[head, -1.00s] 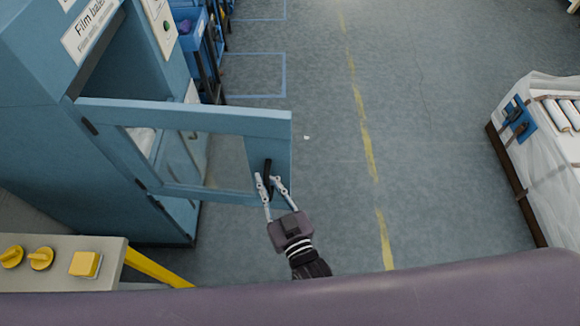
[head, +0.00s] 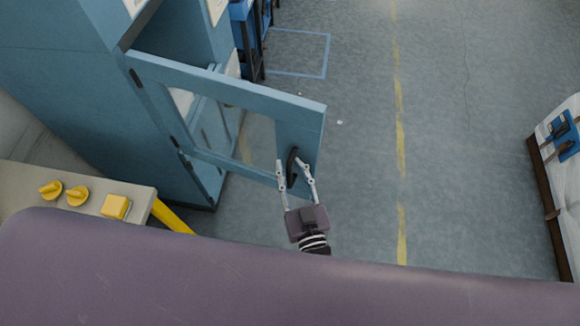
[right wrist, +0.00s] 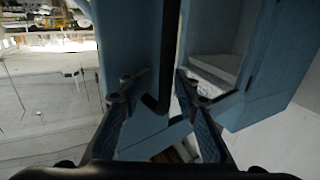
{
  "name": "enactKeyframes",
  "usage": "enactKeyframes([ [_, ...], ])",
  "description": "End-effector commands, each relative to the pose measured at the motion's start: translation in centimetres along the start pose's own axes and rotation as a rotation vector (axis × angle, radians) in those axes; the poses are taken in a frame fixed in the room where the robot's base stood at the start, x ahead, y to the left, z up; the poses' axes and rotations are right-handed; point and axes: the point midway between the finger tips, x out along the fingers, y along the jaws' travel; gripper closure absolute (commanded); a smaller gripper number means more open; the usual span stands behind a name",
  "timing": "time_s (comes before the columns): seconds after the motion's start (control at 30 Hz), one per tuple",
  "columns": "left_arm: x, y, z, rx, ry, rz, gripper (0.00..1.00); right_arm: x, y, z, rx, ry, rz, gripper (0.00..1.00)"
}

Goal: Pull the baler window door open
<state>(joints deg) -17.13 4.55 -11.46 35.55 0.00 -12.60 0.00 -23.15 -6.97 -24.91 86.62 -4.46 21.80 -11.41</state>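The baler window door (head: 228,90) is a blue frame with a window opening. It stands swung out from the blue baler cabinet (head: 85,105), hinged at its left edge. Its black handle (head: 292,168) is near the free right edge. My right gripper (head: 293,166) is at the handle, with one finger on each side. In the right wrist view the dark handle (right wrist: 167,60) hangs between the spread fingertips, with gaps visible beside it. I see no clear grip on it. My left gripper is not in view.
A grey panel with yellow knobs (head: 77,195) and a yellow button (head: 115,207) is at the lower left. A wrapped pallet load (head: 560,165) stands at the far right. Blue racks (head: 243,35) stand behind the cabinet. The floor (head: 440,120) right of the door is clear.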

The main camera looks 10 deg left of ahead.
Motion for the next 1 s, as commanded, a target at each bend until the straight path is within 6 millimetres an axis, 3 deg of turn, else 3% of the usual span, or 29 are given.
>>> enactKeyframes([
  [0.23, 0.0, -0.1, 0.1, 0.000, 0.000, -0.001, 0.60, -0.1, -0.2, 0.0, 0.001, -0.001, -0.002, 0.72],
  [0.37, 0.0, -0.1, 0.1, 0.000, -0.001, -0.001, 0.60, -1.1, -0.2, 0.1, 0.001, -0.003, -0.002, 0.72],
  [0.8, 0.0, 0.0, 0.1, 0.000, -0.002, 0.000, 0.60, -9.8, 0.0, 0.1, 0.001, -0.003, -0.002, 0.72],
  [1.0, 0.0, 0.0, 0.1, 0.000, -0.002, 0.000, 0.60, -11.8, 0.1, 0.0, 0.001, -0.001, -0.001, 0.72],
])
